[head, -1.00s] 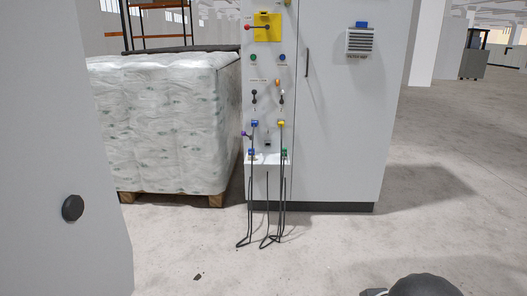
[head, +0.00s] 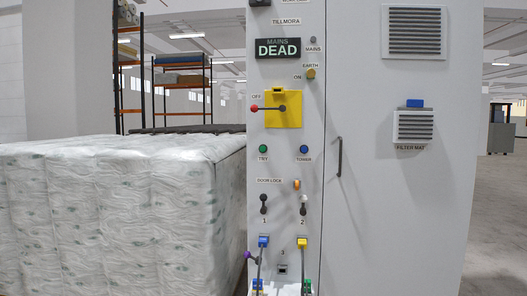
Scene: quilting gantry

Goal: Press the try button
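The try button is a small round green button (head: 263,149) on the narrow left panel of the grey cabinet in the head view. The label "TRY" sits just below it. A blue button (head: 304,149) labelled "TOWER" is to its right. Above them is a yellow plate (head: 283,109) with a switch handle whose red knob points left to "OFF". A dark display (head: 278,48) higher up reads "MAINS DEAD". My gripper is not in view.
The grey cabinet's door (head: 380,200) has a vertical handle (head: 340,157) and vents. Door-lock levers and blue and yellow plugs with cables (head: 264,241) are below the buttons. A wrapped white stack (head: 120,205) stands close at left. Open floor shows at right.

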